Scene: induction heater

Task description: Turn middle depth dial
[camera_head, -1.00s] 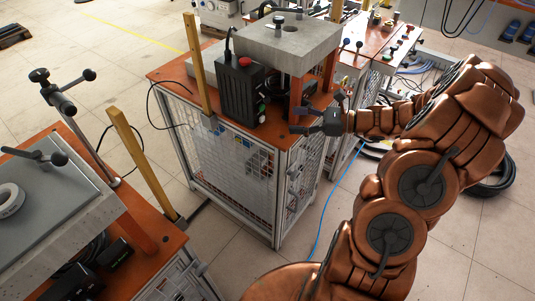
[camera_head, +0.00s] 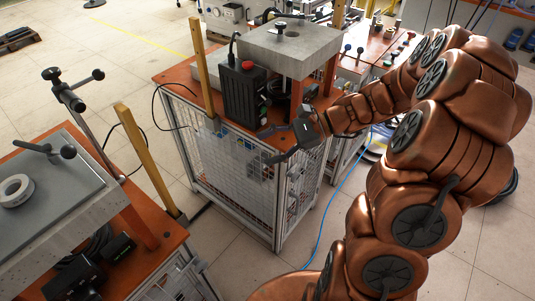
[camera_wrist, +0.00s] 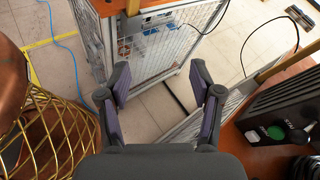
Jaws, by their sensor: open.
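My gripper (camera_head: 266,147) is open and empty in the head view, in front of the mesh side of the middle workstation, below its black control box (camera_head: 245,92). In the wrist view its two fingers (camera_wrist: 160,88) are spread apart with nothing between them, over floor and mesh. I cannot make out a marked middle depth dial in either view. The control box has a red button on top and a green one on its front. Part of a black box with a green button (camera_wrist: 276,132) shows at the right of the wrist view.
The middle workstation has an orange top (camera_head: 178,75), a grey block (camera_head: 290,48) on orange posts and a yellow upright (camera_head: 202,70). Another station (camera_head: 60,200) stands at front left. A gold mesh (camera_wrist: 60,130) is close on the wrist view's left. Floor between stations is open.

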